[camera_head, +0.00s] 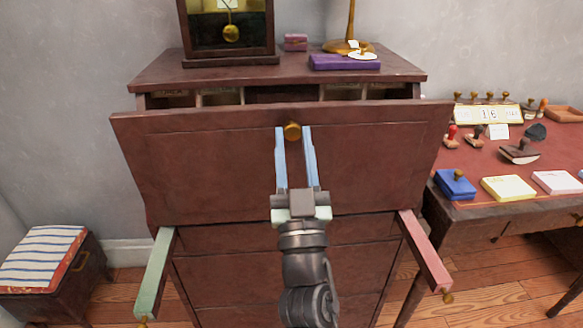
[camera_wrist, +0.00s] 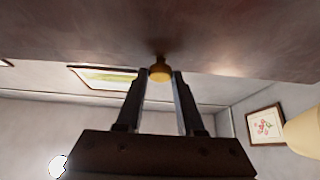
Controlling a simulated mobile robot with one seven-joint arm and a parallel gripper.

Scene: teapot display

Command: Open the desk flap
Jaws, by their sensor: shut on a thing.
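The desk flap (camera_head: 215,165) is a reddish-brown panel on the front of the wooden desk. Its top edge leans out from the desk body, and a dark gap with pigeonholes shows behind it. A round brass knob (camera_head: 292,131) sits near the middle of its top edge. My gripper (camera_head: 294,133) is shut on the knob, one finger on each side. In the wrist view, the knob (camera_wrist: 160,70) sits between the fingertips, with the underside of the flap (camera_wrist: 120,30) above. The arm hides part of the drawers below.
Two support arms stick out below the flap, a green one (camera_head: 155,272) on the left and a pink one (camera_head: 426,252) on the right. A clock (camera_head: 228,30) and purple box (camera_head: 343,62) stand on top. A stool (camera_head: 45,262) is left, a stamp table (camera_head: 500,175) right.

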